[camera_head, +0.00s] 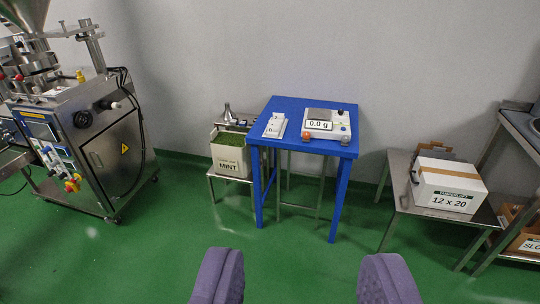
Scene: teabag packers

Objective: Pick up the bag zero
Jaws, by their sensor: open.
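A small white bag-like item (275,125) lies at the left of the blue table's top. It has a dark mark that may be a zero, too small to read for sure. I cannot tell for certain that it is the bag zero. My gripper (303,277) shows at the bottom of the view as two purple padded fingers, wide apart with nothing between them. It is well short of the blue table (289,103), and the item stands up and to the left of the gap between the fingers.
A scale (327,123) reading 0.0 g stands right of the item. A MINT box (230,158) sits on a low stand at left. A steel machine (113,150) fills the far left. A labelled carton (449,184) rests on a right-hand table. Green floor before the blue table is clear.

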